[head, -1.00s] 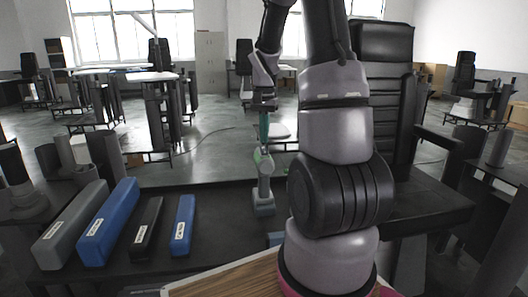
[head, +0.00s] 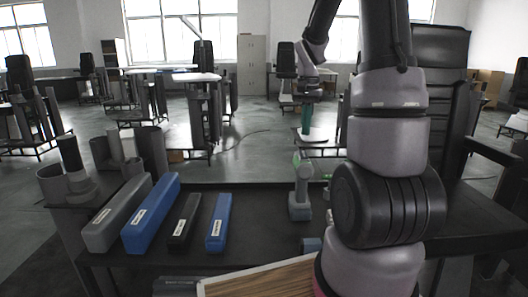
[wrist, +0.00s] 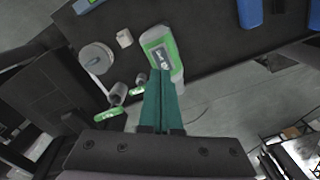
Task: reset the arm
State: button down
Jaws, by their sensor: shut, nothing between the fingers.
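My gripper (head: 306,132) shows in the head view as green fingers pointing down at the end of my raised arm. It is above the black table, a little above a grey and green tool (head: 300,200) that stands on it. In the wrist view my gripper (wrist: 161,75) has its two green fingers together with nothing between them. The grey and green body (wrist: 160,48) lies just beyond the fingertips in that view, with a gap that I cannot judge exactly.
The black table (head: 262,240) holds a grey box (head: 117,215), a blue box (head: 150,213), a black box (head: 184,222) and a smaller blue box (head: 218,222). Grey cylinders stand at left. A wooden board (head: 265,278) is in front. A black chair back (head: 440,60) stands behind my arm.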

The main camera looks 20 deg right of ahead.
jog(key=s+a+r+n+t+y, duration=0.1)
jog(key=s+a+r+n+t, duration=0.1)
jog(key=s+a+r, duration=0.4)
jog(key=s+a+r+n+t+y, duration=0.1)
jog(key=s+a+r+n+t, duration=0.2)
jog(key=s, duration=1)
jog(key=a+r+t, duration=0.2)
jog(key=a+r, duration=0.2)
jog(key=r, duration=0.2)
jog(key=shift+s+a, duration=0.2)
jog(key=shift+s, duration=0.15)
